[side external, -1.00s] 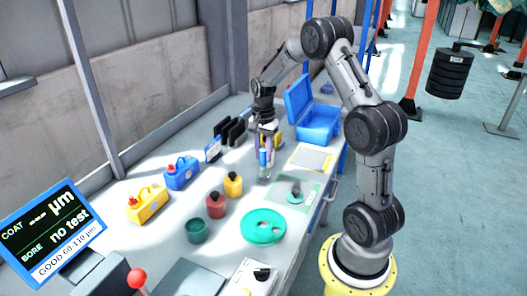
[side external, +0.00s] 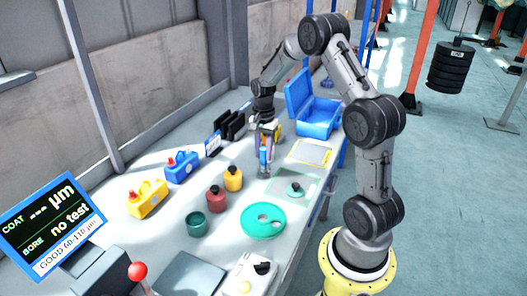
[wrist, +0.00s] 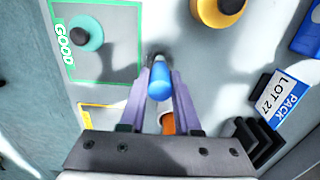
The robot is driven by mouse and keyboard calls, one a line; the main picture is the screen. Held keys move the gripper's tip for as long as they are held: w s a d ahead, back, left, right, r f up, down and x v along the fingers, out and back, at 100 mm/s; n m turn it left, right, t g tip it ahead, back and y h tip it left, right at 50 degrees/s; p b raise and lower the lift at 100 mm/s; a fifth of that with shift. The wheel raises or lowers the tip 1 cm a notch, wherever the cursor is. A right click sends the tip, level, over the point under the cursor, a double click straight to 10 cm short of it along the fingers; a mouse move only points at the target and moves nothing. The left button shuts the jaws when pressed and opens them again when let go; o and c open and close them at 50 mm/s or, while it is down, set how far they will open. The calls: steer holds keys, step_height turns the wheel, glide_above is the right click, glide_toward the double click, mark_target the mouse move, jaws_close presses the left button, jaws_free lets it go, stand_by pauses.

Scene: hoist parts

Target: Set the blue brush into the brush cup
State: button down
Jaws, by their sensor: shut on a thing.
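The blue brush (wrist: 160,87) is between the two fingers of my gripper (wrist: 161,78) in the wrist view, with a dark end beyond the fingertips. An orange part (wrist: 168,123) shows behind it, between the fingers. In the side view, my gripper (side external: 265,168) points down over the bench, with the brush's blue part (side external: 264,155) between its fingers. Whether the brush touches the bench is unclear. An open dark green cup (side external: 197,223), which looks like the brush cup, stands at the front left, well apart from my gripper.
A yellow pot (side external: 233,179) and a red pot (side external: 216,199) stand between my gripper and the cup. A flat green disc (side external: 263,221) lies right of the cup. Blue (side external: 181,168) and yellow (side external: 148,199) cans stand at the left. Black upright plates (side external: 230,126) stand behind.

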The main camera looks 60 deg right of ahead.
steer(key=shift+f, duration=0.3)
steer(key=shift+c, duration=0.7)
jaws_free()
steer(key=shift+r, duration=0.1)
steer(key=shift+r, duration=4.45)
